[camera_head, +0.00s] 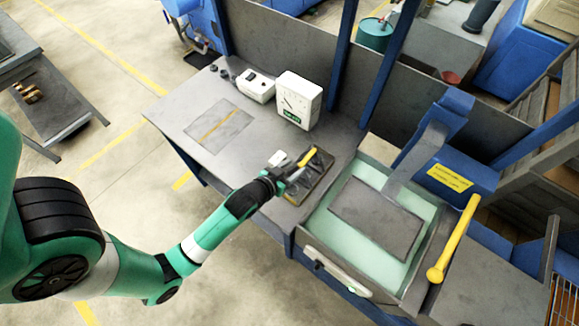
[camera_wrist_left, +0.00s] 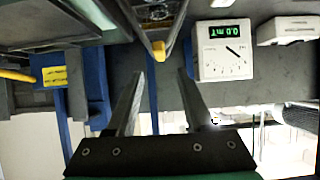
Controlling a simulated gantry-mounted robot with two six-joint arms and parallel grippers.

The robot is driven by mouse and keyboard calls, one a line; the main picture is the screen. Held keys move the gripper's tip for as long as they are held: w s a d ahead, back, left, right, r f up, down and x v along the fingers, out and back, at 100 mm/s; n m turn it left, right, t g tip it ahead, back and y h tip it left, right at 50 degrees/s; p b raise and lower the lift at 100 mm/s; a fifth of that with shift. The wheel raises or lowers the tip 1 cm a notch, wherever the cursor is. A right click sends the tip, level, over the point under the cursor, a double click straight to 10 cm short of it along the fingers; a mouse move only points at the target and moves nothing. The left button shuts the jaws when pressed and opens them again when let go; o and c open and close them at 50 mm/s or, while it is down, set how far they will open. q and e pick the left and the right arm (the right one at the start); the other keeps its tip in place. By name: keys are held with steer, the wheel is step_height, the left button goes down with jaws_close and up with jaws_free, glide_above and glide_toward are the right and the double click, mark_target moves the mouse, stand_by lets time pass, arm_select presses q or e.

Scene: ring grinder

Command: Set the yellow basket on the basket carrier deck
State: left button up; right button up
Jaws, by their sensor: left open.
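The yellow basket, a dark tray with a yellow handle bar (camera_head: 308,157), sits on the grey bench beside the tank. In the left wrist view it is at the top, its yellow handle end (camera_wrist_left: 158,50) just beyond the fingertips. My left gripper (camera_head: 292,166) is open beside the handle, and its two fingers stand apart in the wrist view (camera_wrist_left: 160,76). I see nothing held between them. The basket carrier deck appears to be the flat grey plate (camera_head: 372,222) under the blue lift arm, over pale green liquid. The gripper hides part of the basket.
A tank with a white front handle (camera_head: 337,272) stands right of the basket. A yellow lever (camera_head: 455,238) rises at its right side. A white dial meter (camera_head: 298,100) and a white box (camera_head: 256,87) stand behind on the bench. The bench left of the basket is mostly clear.

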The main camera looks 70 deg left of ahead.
arm_select(q)
steer(key=shift+v, duration=1)
steer(key=w+d+r+m+t+h, duration=0.1)
steer(key=w+d+r+t, duration=0.3)
steer(key=r, duration=0.7)
steer(key=w+d+r+m+t, duration=0.1)
steer(key=w+r+t, duration=0.1)
steer(key=w+r, duration=0.65)
steer(key=w+d+r+m+t+h, duration=0.1)
steer(key=w+d+r+t, duration=0.15)
steer(key=r, duration=1.15)
steer(key=s+d+r+m+t+h, duration=0.1)
steer(key=s+d+r+t+h, duration=0.1)
steer(key=r, duration=0.7)
steer(key=s+d+r+m+t+h, duration=0.1)
steer(key=s+d+r+t+h, duration=0.1)
steer(key=r, duration=0.8)
steer(key=s+d+r+m+t+h, duration=0.1)
steer(key=s+d+r+t, duration=0.3)
steer(key=r, duration=0.5)
steer(key=s+d+h, duration=0.1)
steer(key=s+d, duration=0.1)
steer(key=d, duration=0.1)
steer(key=shift+r+m, duration=0.3)
steer(key=shift+r, duration=0.1)
steer(key=shift+d, duration=0.1)
